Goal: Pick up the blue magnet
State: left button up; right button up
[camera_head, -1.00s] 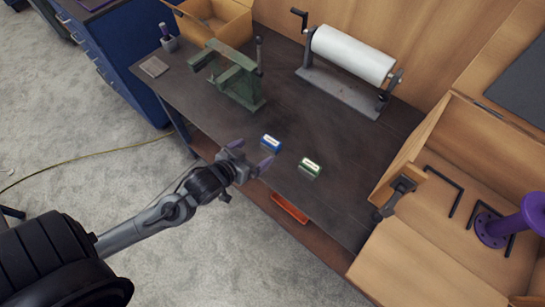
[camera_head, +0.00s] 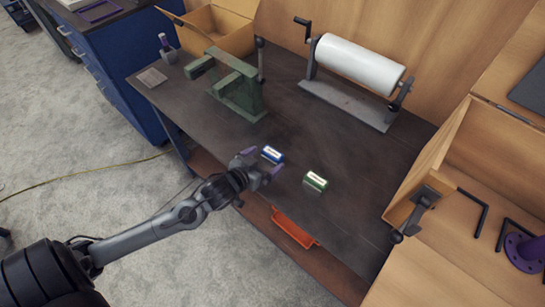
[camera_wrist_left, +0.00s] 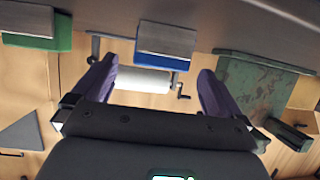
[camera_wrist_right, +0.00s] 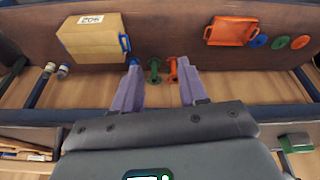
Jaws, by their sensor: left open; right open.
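The blue magnet (camera_head: 272,154) with a pale top lies on the dark workbench near its front edge. A similar green block (camera_head: 315,181) lies to its right, a short way apart. My left gripper (camera_head: 263,164) is open and empty at the bench's front edge, just in front of the blue magnet. In the left wrist view the blue magnet (camera_wrist_left: 163,62) shows ahead, between the two spread purple fingers (camera_wrist_left: 158,72), and the green block (camera_wrist_left: 62,33) is off to the left. My right gripper (camera_wrist_right: 158,70) is open and empty in its wrist view; it is outside the head view.
A green press-like frame (camera_head: 238,90) stands behind on the bench, and a white roll (camera_head: 357,62) on a stand is at the back. An orange bin (camera_head: 293,229) sits below the bench edge. An open wooden box (camera_head: 440,150) is at the right. The bench between roll and magnets is clear.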

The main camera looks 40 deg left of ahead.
aim_at(269, 156)
pick_arm(q)
jog(key=shift+b+x, duration=0.65)
jog(key=shift+x, duration=1.95)
jog(key=shift+f, duration=0.15)
jog(key=c, duration=1.3)
jog(key=shift+r, duration=0.25)
